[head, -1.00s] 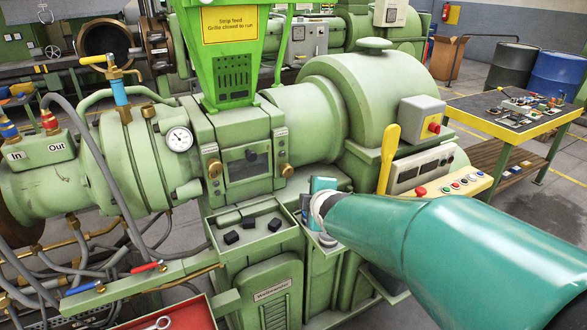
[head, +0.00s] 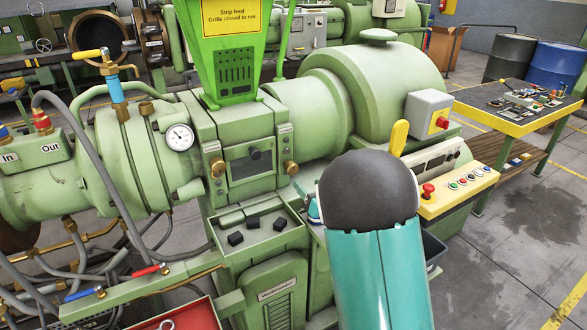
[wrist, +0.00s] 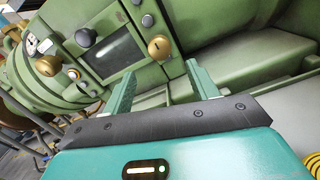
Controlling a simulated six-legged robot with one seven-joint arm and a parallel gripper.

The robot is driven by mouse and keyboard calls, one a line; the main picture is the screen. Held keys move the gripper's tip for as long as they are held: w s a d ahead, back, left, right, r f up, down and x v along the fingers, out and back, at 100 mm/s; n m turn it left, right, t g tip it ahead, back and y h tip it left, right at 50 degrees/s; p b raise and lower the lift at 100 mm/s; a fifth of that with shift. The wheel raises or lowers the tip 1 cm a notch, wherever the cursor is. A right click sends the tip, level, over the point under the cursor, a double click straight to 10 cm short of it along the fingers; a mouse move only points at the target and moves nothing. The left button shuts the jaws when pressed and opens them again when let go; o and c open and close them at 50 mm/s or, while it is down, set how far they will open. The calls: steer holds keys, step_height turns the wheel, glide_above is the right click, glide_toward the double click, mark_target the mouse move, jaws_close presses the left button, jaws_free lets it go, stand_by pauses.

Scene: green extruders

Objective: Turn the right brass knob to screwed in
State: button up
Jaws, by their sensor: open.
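The right brass knob (head: 290,167) sits on the right side of the dark front window of the green extruder. In the wrist view the right brass knob (wrist: 159,47) appears just beyond and between the fingertips. My gripper (wrist: 161,68) is open with a finger on each side of the view, and nothing is between them. The gap from fingertips to knob is hard to judge. The left brass knob (head: 217,167) is on the other side of the window; it also shows in the wrist view (wrist: 47,65). My arm hides most of my gripper in the head view.
A shallow tray (head: 285,240) with black blocks is below the window. A yellow-edged table (head: 515,128) is at the far right. Open floor lies at the lower right.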

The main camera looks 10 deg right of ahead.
mark_target(294, 170)
steer(key=x, duration=1.1)
steer(key=c, duration=1)
